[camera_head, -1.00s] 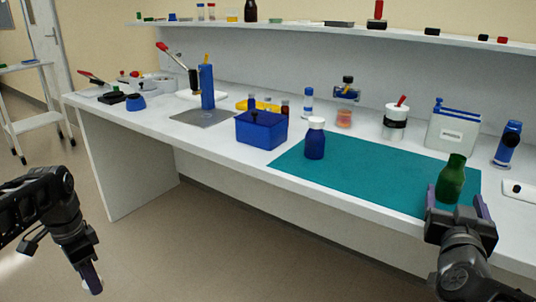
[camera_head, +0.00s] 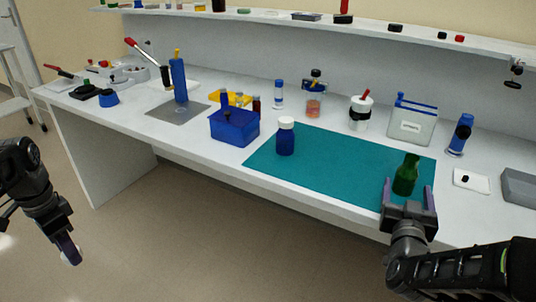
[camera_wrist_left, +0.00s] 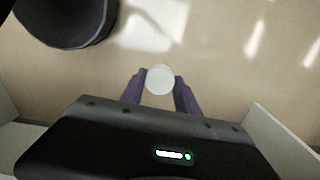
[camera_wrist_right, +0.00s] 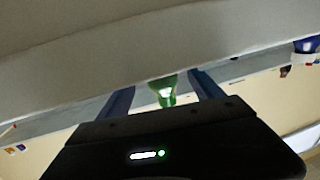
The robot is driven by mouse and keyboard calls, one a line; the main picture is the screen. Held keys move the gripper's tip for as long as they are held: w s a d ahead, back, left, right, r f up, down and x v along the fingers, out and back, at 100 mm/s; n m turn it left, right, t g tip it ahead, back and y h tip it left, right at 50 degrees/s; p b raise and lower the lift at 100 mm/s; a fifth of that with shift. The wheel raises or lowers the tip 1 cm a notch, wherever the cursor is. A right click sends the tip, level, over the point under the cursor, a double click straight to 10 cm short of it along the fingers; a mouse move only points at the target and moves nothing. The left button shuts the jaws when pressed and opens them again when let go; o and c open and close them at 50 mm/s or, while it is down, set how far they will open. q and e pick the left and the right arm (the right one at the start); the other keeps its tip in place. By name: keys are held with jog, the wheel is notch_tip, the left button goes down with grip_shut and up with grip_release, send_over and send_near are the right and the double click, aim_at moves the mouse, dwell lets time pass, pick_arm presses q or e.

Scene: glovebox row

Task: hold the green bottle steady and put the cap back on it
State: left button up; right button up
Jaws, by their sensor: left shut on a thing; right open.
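The green bottle (camera_head: 406,175) stands upright and uncapped at the right end of the teal mat (camera_head: 330,172). My right gripper (camera_head: 409,195) is open, with its fingers on either side of the bottle. In the right wrist view the bottle's open neck (camera_wrist_right: 164,92) shows between the two fingers (camera_wrist_right: 165,90). My left gripper (camera_head: 70,250) is out over the floor, left of the bench front. It is shut on a white cap (camera_wrist_left: 160,79), which sits between its fingertips in the left wrist view. The cap also shows at the fingertips in the head view (camera_head: 73,259).
A blue bottle with a white cap (camera_head: 286,137) stands on the mat's left part. A blue box (camera_head: 235,127) is beside the mat. A white jar (camera_head: 360,112) and a rack (camera_head: 412,120) stand behind it. The mat's middle is clear.

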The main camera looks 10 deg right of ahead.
aim_at(407, 183)
jog(key=shift+w, duration=0.1)
pick_arm(q)
jog(key=shift+r, duration=0.2)
pick_arm(e)
jog(key=x, duration=0.5)
jog(key=shift+r, duration=0.1)
jog(key=shift+c, duration=0.4)
grip_shut()
dwell(0.6)
jog(key=shift+r, duration=0.25)
